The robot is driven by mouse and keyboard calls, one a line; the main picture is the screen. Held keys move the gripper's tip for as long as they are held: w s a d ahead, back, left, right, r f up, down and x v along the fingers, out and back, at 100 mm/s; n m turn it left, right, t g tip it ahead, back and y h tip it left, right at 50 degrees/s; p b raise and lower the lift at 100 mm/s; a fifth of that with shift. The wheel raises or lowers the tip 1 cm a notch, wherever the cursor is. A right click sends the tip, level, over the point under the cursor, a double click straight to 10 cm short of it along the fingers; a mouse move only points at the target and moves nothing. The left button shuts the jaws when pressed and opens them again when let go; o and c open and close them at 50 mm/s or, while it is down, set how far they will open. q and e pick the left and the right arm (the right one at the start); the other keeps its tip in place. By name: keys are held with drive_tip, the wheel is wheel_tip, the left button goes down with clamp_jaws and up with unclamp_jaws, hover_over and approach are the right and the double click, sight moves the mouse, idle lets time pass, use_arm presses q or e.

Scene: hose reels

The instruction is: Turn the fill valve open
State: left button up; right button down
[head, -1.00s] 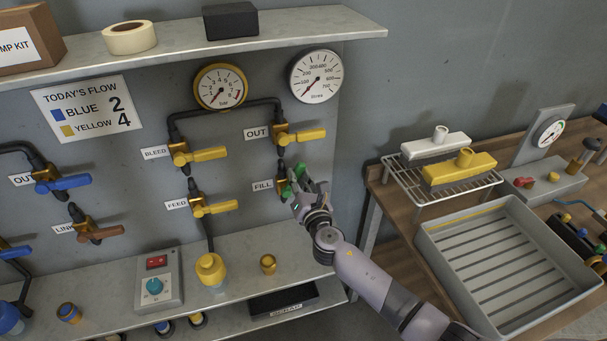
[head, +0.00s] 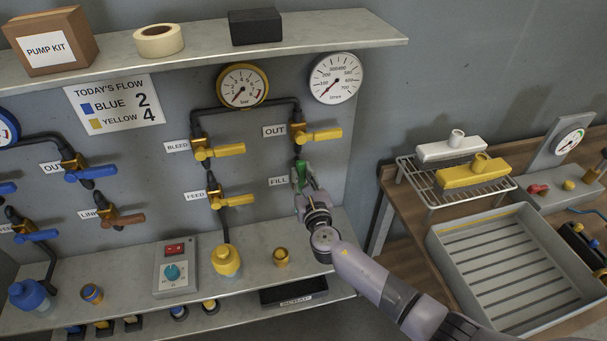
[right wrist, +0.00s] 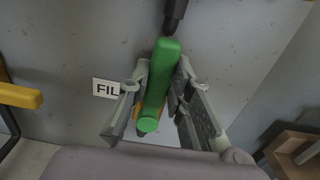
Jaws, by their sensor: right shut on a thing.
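The fill valve's green handle (head: 301,172) is on the wall panel beside the FILL label (head: 278,181), below the yellow OUT valve (head: 318,134). In the right wrist view the green handle (right wrist: 160,82) runs lengthwise between the fingers, roughly in line with the dark pipe above it. My right gripper (head: 304,188) is shut on this handle, one finger on each side. In the right wrist view its fingers (right wrist: 158,108) flank the handle and hide most of the brass valve body. My left gripper is not in view.
Yellow FEED (head: 235,201) and BLEED (head: 222,151) handles are to the left. Below are a control box (head: 175,270), a yellow-capped bottle (head: 226,262) and a small brass cup (head: 281,257) on the lower shelf (head: 130,280). A grey tray (head: 440,245) stands at right.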

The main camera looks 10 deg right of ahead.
drive_tip(key=c, duration=1.4)
unclamp_jaws()
drive_tip(key=shift+c, duration=0.2)
drive_tip(key=s, duration=1.2)
drive_tip(key=shift+d, duration=0.2)
